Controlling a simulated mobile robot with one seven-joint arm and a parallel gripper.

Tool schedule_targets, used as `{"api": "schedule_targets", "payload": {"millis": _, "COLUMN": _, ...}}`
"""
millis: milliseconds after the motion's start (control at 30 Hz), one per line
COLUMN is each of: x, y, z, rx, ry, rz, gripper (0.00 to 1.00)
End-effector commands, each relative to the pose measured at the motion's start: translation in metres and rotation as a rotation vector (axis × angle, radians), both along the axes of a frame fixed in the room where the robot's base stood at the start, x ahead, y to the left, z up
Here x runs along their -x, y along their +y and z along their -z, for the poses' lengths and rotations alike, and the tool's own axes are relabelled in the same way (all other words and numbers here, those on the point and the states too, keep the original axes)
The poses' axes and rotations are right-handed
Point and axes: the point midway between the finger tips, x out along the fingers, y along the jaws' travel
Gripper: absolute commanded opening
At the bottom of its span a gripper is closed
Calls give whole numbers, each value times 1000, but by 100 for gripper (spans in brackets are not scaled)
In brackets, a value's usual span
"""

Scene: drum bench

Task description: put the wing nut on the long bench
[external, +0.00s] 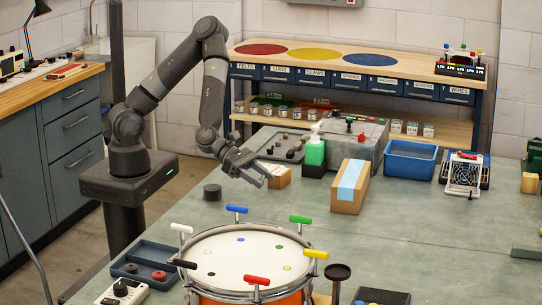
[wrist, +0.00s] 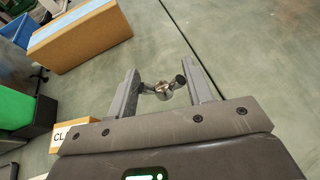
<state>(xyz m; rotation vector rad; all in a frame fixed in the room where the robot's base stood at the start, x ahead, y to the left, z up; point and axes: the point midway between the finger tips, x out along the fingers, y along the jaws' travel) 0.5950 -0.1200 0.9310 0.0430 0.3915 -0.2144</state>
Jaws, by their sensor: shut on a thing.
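My gripper (external: 265,177) hangs above the large grey-green bench (external: 425,225), left of the cardboard box with the blue stripe. In the wrist view my gripper (wrist: 161,76) is shut on a small metal wing nut (wrist: 162,91), its two wings spread between the fingers. The wing nut is too small to make out in the external view. The grey-green bench top fills most of the wrist view below it, and a dark seam runs across it.
A taped cardboard box (external: 349,187), a green bottle (external: 315,152), a small labelled box (external: 276,177) and a dark puck (external: 212,192) stand near my gripper. A drum (external: 248,258) is in front. A blue bin (external: 410,160) stands right. A wood-topped drawer bench (external: 400,70) is behind.

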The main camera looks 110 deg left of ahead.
Motion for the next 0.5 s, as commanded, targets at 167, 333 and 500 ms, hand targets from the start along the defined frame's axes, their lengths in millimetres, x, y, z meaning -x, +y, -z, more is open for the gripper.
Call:
{"api": "schedule_targets", "payload": {"millis": 167, "x": -21, "y": 26, "z": 20, "rx": 1, "ry": 0, "rz": -2, "gripper": 21}}
{"api": "schedule_targets", "payload": {"millis": 333, "x": -28, "y": 35, "z": 28, "rx": 0, "ry": 1, "rz": 1, "gripper": 21}}
{"api": "schedule_targets", "payload": {"millis": 500, "x": -29, "y": 35, "z": 42, "rx": 2, "ry": 2, "rz": 2, "gripper": 21}}
